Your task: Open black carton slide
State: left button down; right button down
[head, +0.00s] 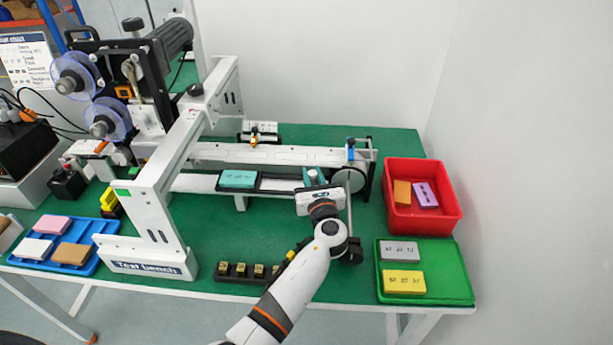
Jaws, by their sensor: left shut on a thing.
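The black carton slide (285,184) is a long, dark, shallow channel running left to right in front of the white conveyor of the test bench. A teal carton (238,179) lies at its left part. My left gripper (314,177) is at the right part of the slide, shut on it. The gripper and wrist cover the exact place of the grip. My right gripper is not in view.
A red bin (455,214) with two cartons and a green tray (447,292) with two cartons stand at right. A blue tray (105,227) with cartons is at left. A dark holder (222,270) with small yellow-topped blocks sits at the front. The white bench frame (160,195) rises left.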

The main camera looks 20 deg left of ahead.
pick_arm(q)
jog(key=shift+f, duration=0.1)
jog(key=c, duration=1.3)
grip_release()
jog(key=b+v, duration=0.1)
jog(key=v, duration=1.1)
jog(key=shift+d, duration=0.1)
